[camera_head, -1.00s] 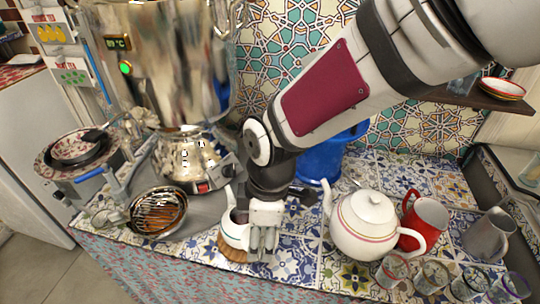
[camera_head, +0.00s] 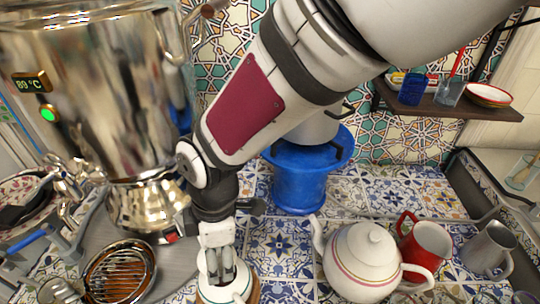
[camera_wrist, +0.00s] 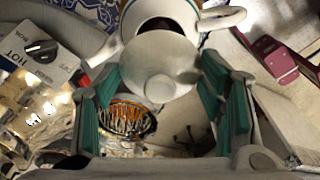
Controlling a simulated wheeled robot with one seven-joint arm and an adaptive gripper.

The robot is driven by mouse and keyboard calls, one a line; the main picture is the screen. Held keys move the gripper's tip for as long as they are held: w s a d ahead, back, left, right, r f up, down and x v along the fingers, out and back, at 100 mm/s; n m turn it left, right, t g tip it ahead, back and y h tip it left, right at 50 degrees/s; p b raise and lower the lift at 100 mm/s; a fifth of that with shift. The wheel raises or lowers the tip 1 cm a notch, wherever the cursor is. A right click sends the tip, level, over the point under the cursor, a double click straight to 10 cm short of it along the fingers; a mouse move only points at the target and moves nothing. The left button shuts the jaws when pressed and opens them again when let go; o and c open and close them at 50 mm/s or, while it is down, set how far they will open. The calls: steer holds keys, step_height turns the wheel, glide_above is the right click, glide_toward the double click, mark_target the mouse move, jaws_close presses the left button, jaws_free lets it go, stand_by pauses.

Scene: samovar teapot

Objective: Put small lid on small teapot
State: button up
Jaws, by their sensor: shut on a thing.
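The small white teapot (camera_head: 214,294) with a green line stands on a round wooden coaster (camera_head: 255,291), at the bottom edge of the head view. In the wrist view the teapot (camera_wrist: 203,22) shows its handle and open mouth at the top. My gripper (camera_head: 224,282) points down at the teapot. In the wrist view my gripper (camera_wrist: 160,90) is shut on the small lid (camera_wrist: 158,66), a pale round disc between the green pads. The lid overlaps the near part of the mouth in that view. I cannot tell whether they touch.

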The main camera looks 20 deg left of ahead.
steer(key=shift+f+b, duration=1.55)
steer(key=shift+f, duration=0.75)
steer(key=shift+f+b, duration=0.35)
steer(key=shift+f, duration=0.3)
stand_by(0.4)
steer(key=o, duration=1.6)
steer(key=shift+c, duration=0.2)
steer(key=shift+r+p, duration=2.7)
steer(key=shift+r, duration=0.9)
steer(key=shift+f, duration=0.1)
